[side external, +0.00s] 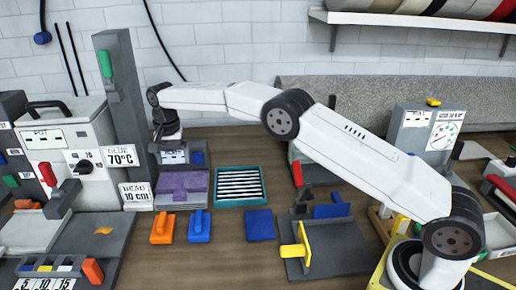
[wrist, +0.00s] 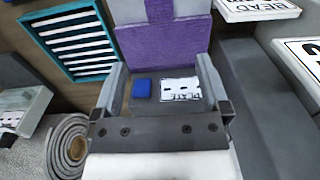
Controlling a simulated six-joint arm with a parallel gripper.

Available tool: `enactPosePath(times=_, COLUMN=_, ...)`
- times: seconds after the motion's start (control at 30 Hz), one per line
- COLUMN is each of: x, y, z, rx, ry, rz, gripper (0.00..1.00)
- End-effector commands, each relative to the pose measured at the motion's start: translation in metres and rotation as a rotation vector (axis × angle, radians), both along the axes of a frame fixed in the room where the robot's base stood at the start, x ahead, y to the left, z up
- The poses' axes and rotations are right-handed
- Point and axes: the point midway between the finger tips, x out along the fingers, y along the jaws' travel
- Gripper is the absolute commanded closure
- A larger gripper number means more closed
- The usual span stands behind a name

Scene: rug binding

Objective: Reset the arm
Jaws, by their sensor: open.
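My gripper (side external: 172,150) hangs at the left end of my outstretched arm, just above or in front of a small grey unit with a label and a blue button (side external: 198,158). In the wrist view my gripper (wrist: 161,66) has its two fingers wide apart with nothing held between them. The unit's white label (wrist: 180,89) and blue button (wrist: 141,89) show between the fingers. Purple cloth (side external: 183,186) lies over a grey block beside the gripper; it also shows beyond the fingertips in the wrist view (wrist: 162,45). I cannot tell whether the fingers touch the unit.
A teal tray of white strips (side external: 239,186) is right of the cloth. Orange (side external: 163,227) and blue (side external: 199,226) handled blocks lie in front. A tall grey post (side external: 122,110) and a glue machine (side external: 70,150) stand close left. A rolled grey rug (side external: 390,100) lies behind.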

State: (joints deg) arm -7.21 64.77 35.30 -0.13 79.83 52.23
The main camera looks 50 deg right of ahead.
Motion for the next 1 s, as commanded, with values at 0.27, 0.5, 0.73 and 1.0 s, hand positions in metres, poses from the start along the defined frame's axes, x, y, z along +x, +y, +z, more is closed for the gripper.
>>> enactPosePath(times=0.27, x=0.0, y=0.0, z=-0.003, rx=0.0, ry=0.0, rz=0.0, gripper=0.04)
enactPosePath(times=0.5, x=0.0, y=0.0, z=-0.019, rx=0.0, ry=0.001, rz=0.0, gripper=0.04)
enactPosePath(times=0.73, x=0.0, y=0.0, z=-0.049, rx=0.0, ry=0.003, rz=0.0, gripper=0.04)
enactPosePath(times=1.0, x=0.0, y=0.0, z=-0.086, rx=0.0, ry=0.003, rz=0.0, gripper=0.04)
